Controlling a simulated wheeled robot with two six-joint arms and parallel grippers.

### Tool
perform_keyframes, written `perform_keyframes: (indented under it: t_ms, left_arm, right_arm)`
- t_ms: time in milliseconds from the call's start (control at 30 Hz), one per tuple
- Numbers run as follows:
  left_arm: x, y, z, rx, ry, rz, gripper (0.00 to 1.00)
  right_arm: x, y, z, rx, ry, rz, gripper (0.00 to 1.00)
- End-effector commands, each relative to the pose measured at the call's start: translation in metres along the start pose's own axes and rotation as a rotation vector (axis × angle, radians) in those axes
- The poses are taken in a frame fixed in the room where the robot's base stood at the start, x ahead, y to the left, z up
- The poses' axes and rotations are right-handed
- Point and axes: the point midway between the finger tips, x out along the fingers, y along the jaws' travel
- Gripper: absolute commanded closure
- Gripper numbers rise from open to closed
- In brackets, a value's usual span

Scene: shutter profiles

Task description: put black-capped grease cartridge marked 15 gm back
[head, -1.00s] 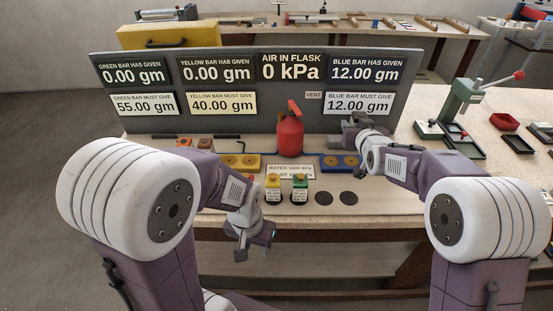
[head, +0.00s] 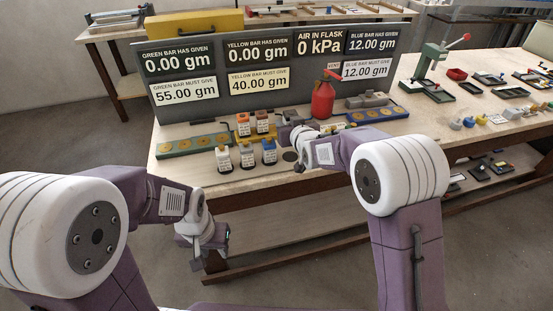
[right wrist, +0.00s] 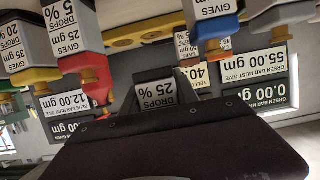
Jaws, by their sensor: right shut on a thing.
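My right gripper (head: 292,138) is over the front middle of the bench, just right of a blue-capped cartridge (head: 269,151). In the right wrist view it is shut on a cartridge (right wrist: 157,95) whose upside-down label reads "DROPS 25 %". The gripper's dark body hides its cap and its gm figure. Dark round spots (head: 290,156) show on the bench below the gripper. My left gripper (head: 212,249) hangs in front of the bench, apart from everything. Its jaws look spread and empty.
Cartridges stand left of the right gripper: an orange-topped one (head: 243,125) at the back, a pale one (head: 223,158) in front. The green bar (head: 194,145), red flask (head: 323,98) and blue bar (head: 376,115) stand before the display board (head: 215,108). Open floor lies in front.

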Motion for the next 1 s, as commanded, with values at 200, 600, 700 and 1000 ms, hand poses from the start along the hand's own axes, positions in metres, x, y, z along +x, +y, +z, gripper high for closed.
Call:
perform_keyframes:
  t_ms: [200,600,700,1000]
  left_arm:
    - [0.007,0.0,0.001,0.0,0.0,0.0,0.64]
    - [0.012,0.0,0.001,0.0,0.0,0.0,0.64]
    - [0.012,0.0,0.001,0.0,0.0,0.0,0.64]
    - [0.017,0.0,0.002,0.0,0.0,0.0,0.64]
  right_arm:
    - [0.016,0.0,0.047,0.0,-0.005,0.0,1.0]
    - [0.03,0.0,0.084,0.0,-0.006,0.0,1.0]
    - [0.031,0.0,0.088,0.0,-0.002,0.0,1.0]
    - [0.033,0.0,0.092,0.0,-0.002,0.0,1.0]
